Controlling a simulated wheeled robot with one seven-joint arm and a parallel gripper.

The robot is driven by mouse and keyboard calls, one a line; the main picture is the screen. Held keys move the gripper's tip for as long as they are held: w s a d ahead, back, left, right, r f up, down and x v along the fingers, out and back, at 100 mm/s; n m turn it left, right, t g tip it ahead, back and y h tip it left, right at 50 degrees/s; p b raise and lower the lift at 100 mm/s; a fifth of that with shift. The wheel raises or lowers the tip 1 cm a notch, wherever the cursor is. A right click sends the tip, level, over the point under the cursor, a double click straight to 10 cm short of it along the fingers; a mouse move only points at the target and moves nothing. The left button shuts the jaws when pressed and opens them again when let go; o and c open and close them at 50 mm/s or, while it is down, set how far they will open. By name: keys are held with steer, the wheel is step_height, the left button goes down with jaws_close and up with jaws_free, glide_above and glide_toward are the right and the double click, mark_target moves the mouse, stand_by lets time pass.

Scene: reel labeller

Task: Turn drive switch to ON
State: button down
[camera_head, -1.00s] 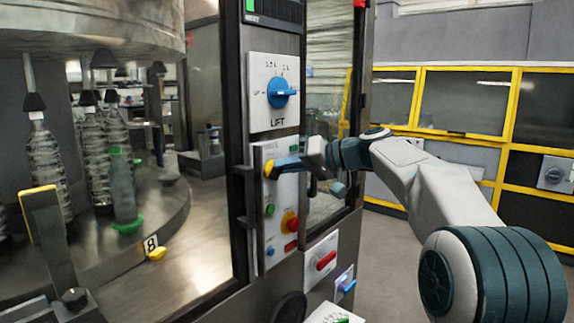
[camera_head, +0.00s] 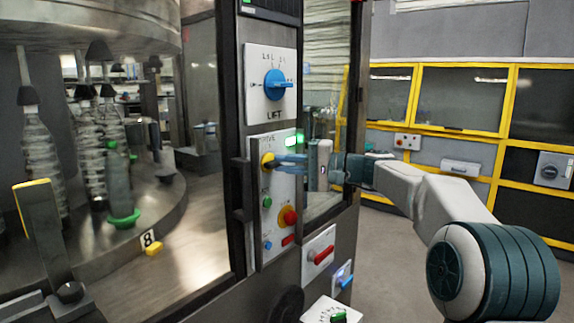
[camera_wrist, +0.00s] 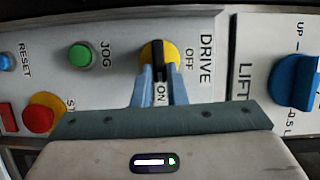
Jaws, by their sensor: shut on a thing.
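The drive switch is a yellow round knob with a black bar handle (camera_wrist: 159,58). In the wrist view the handle points down at the ON mark (camera_wrist: 161,94), and the OFF mark lies to the right of the knob. My gripper (camera_wrist: 161,74) is shut on the handle, with one blue finger on each side of it. In the head view the yellow knob (camera_head: 266,160) sits at the upper part of the drive panel, with my gripper (camera_head: 277,161) reaching it from the right.
Below the switch are a green JOG button (camera_head: 266,202), a red stop button (camera_head: 289,217) and a blue RESET button (camera_head: 267,245). The blue LIFT knob (camera_head: 275,85) is above. A red handle (camera_head: 322,254) is lower right.

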steer(key=shift+f+m, duration=0.15)
steer(key=shift+m, duration=0.15)
stand_by(0.4)
steer(key=c, duration=1.5)
jaws_free()
steer(key=shift+o, duration=0.2)
steer(key=shift+d, duration=0.1)
steer(key=b+v, duration=0.1)
steer(key=v, duration=1.2)
steer(key=shift+s+d, duration=0.15)
steer(key=shift+d, duration=0.15)
steer(key=shift+f, duration=0.1)
